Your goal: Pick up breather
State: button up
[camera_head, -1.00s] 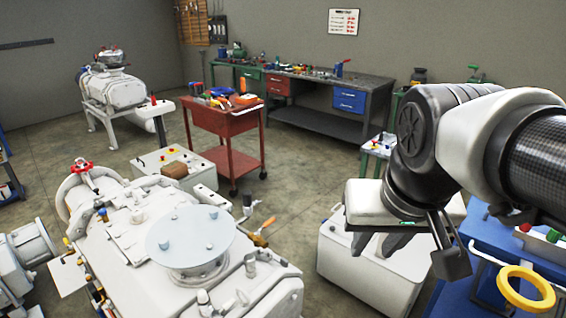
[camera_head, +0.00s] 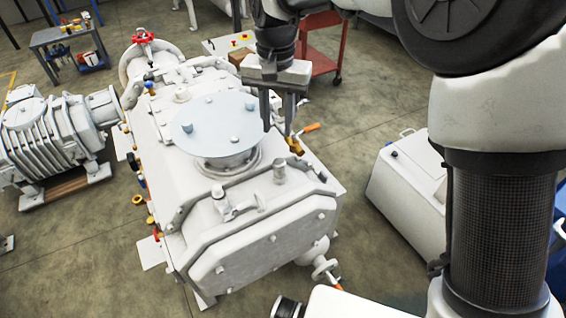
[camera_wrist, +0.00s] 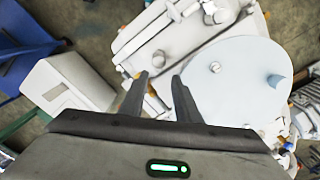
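The white vacuum machine (camera_head: 262,243) fills the middle of the head view, with a round pale-blue plate (camera_head: 213,122) on top. I cannot tell for certain which of its small fittings is the breather. A short grey fitting (camera_head: 279,172) stands on the top near the front. My gripper (camera_head: 278,128) points down just right of the plate, above the machine's right side. Its two fingers are apart, with nothing seen held between them. In the wrist view, my gripper (camera_wrist: 160,77) is open beside the plate (camera_wrist: 235,82), with white machine parts beneath.
An orange-handled valve (camera_head: 310,127) sticks out on the machine's right side, close to the fingers. A white box (camera_head: 410,185) stands on the floor at right. A red cart (camera_head: 322,48) is behind. A ribbed grey-white unit (camera_head: 55,140) is at left.

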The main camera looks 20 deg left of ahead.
aim_at(279, 162)
jog(key=f+b, duration=0.1)
jog(key=f, duration=1.2)
jog(key=shift+d+f, duration=0.2)
grip_shut()
jog(key=shift+r, duration=0.15)
